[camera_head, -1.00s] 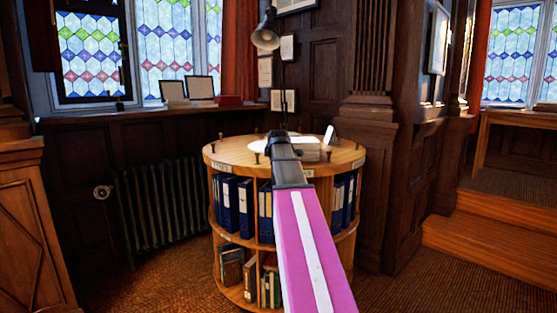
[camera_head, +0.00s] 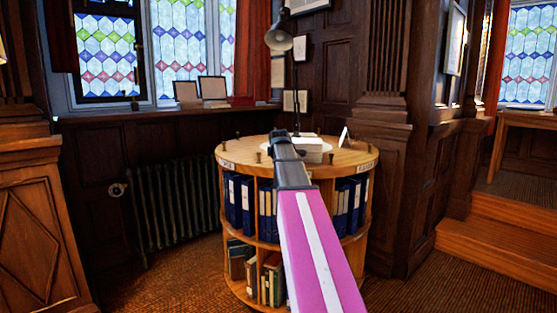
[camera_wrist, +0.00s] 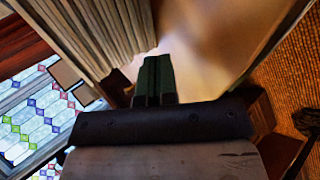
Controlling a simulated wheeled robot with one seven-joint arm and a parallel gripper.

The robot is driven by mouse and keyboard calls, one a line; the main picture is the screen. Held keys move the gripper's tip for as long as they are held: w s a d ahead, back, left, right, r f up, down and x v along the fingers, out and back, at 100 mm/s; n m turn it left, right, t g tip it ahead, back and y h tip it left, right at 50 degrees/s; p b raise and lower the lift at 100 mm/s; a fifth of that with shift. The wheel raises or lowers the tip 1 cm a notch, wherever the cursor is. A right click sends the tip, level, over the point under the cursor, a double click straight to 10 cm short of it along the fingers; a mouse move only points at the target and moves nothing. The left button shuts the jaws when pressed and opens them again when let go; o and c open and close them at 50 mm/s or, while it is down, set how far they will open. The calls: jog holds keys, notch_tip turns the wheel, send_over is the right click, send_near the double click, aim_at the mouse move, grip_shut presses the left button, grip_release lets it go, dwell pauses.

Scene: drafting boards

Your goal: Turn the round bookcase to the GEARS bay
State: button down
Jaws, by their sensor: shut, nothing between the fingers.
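The round bookcase (camera_head: 330,163) stands in the middle of the head view, with a pale wooden top, small dark pegs around its rim and two shelf levels of binders and books. One label (camera_head: 227,165) is at the left of the rim and another (camera_head: 366,167) at the right; I cannot read either surely. My arm hides the middle front of the bookcase.
A radiator (camera_head: 180,200) and panelled wall stand behind left, a wooden cabinet (camera_head: 35,230) at far left. Steps (camera_head: 500,225) rise at right.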

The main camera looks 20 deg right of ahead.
jog(key=shift+s+d+r, duration=0.35)
jog(key=shift+r, duration=0.1)
notch_tip(320, 180, up, 8)
dwell(0.6)
